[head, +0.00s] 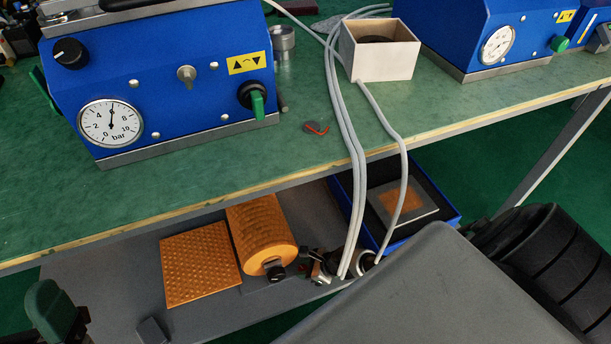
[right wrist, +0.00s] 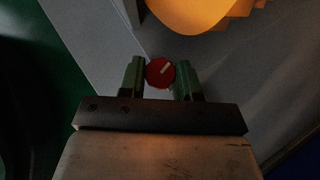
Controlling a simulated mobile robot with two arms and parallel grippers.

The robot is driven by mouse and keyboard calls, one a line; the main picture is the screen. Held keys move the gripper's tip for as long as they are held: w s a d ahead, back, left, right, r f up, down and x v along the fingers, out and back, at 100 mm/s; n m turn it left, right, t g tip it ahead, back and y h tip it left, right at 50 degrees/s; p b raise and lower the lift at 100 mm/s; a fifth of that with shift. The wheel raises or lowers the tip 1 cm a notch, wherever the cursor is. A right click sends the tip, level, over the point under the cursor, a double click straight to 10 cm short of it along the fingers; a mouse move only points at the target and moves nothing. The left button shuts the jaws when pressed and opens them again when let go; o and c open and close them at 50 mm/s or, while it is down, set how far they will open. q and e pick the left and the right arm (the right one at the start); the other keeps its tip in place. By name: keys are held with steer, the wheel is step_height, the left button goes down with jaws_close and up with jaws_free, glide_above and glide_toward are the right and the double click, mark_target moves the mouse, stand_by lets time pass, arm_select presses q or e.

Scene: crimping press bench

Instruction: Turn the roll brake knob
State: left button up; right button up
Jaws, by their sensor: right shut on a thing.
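The roll brake knob is small and red with a pale pointer mark. It shows in the right wrist view (right wrist: 160,72) between the two green fingers of my right gripper (right wrist: 160,80), which are shut on it. The pointer slants up to the right. In the head view my right gripper (head: 311,264) is small and partly hidden by cables, at the right of the orange roll (head: 263,232) on the lower shelf. A bit of the red knob (head: 303,268) shows there.
An orange textured sheet (head: 200,264) lies left of the roll. A blue tray (head: 447,218) stands right of my gripper. Grey cables (head: 351,160) hang past the bench edge. The green bench (head: 200,198) overhangs the shelf and carries blue presses (head: 165,90).

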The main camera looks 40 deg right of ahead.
stand_by(0.5)
steer(key=o, duration=0.9)
steer(key=shift+o, duration=0.2)
steer(key=shift+n, duration=0.3)
